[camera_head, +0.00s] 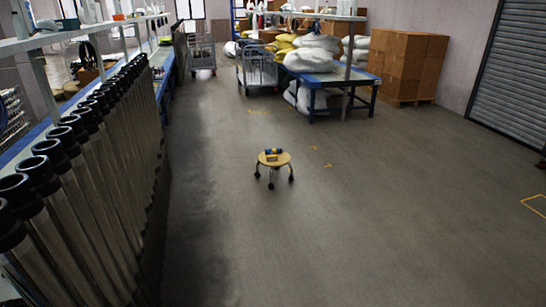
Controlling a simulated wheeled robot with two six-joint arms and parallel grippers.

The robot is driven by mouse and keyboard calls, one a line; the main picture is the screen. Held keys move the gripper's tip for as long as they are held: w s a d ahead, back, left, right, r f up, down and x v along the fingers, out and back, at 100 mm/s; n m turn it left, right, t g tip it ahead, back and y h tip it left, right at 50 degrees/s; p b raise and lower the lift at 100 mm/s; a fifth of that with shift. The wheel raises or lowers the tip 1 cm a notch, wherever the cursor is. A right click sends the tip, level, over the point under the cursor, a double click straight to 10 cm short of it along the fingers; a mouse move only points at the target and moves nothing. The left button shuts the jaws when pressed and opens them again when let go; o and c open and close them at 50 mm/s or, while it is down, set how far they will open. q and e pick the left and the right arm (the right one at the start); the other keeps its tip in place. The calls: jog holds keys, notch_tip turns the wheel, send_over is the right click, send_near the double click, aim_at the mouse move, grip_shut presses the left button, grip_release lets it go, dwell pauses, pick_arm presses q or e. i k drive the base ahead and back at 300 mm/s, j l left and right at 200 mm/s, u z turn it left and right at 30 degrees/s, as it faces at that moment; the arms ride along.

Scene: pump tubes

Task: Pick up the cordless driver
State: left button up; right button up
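A small round wooden-topped stool (273,159) on dark casters stands alone on the open floor near the middle of the view. Neither of my grippers is in view.
A row of tall pump tubes (85,165) with black collars lines the left, beside a long bench. A blue table (326,78) with white sacks, wire carts (257,68) and stacked cartons (405,62) stand at the back. The grey floor (380,210) around the stool is clear.

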aim_at(272, 156)
jog(key=i+z, duration=0.15)
jog(key=i, duration=1.25)
jog(key=i+z, duration=0.25)
jog(key=i, duration=0.65)
jog(key=i+j+z, duration=0.25)
jog(key=i, duration=0.65)
jog(key=i+z, duration=0.35)
jog(key=i, duration=1.9)
jog(key=i+u, duration=0.2)
jog(key=i, duration=0.5)
jog(key=i+u, duration=0.2)
jog(key=i, duration=0.5)
jog(key=i+l+u, duration=0.2)
jog(key=i, duration=0.5)
jog(key=i+j+u, duration=0.1)
jog(key=i+u, duration=0.2)
jog(key=u, duration=0.15)
jog(key=i+u, duration=0.45)
jog(key=i+l+u, duration=0.15)
jog(key=u, duration=0.3)
jog(key=i+l+u, duration=0.25)
jog(key=u, duration=0.2)
jog(key=i+l, duration=0.05)
